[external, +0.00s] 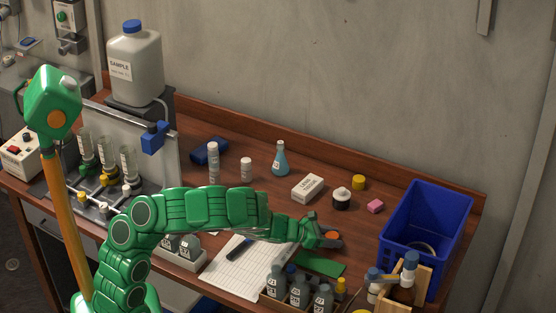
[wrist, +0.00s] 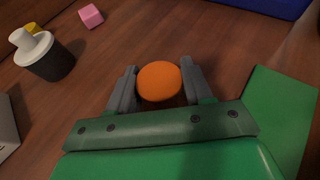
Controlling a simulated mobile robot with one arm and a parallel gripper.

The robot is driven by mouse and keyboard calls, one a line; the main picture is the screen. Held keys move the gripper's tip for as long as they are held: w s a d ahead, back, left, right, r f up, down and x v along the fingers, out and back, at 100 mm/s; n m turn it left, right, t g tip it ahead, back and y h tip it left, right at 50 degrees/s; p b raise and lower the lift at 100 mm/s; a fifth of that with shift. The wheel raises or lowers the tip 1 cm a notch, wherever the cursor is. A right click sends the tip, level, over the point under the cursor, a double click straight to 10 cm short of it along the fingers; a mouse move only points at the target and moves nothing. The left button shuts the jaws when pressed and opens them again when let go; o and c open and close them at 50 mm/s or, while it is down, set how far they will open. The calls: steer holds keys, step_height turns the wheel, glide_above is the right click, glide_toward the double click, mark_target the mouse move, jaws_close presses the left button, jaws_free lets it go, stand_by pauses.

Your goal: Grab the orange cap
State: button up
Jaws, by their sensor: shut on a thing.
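The orange cap (wrist: 159,82) is a small rounded piece between the two grey fingers of my gripper (wrist: 158,88) in the wrist view. The fingers are shut on it from both sides. In the external view my gripper (external: 328,238) is low over the right part of the wooden table, and the orange cap (external: 333,236) shows small at its tip. I cannot tell whether the cap touches the table.
A green flat piece (external: 320,263) lies close to my gripper. A black jar with a white lid (external: 341,199), a pink block (external: 375,206) and a yellow cap (external: 358,182) stand behind it. A blue crate (external: 425,228) is to the right. A rack of bottles (external: 298,292) is in front.

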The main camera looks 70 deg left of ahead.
mark_target(332, 235)
steer(key=shift+r, duration=5)
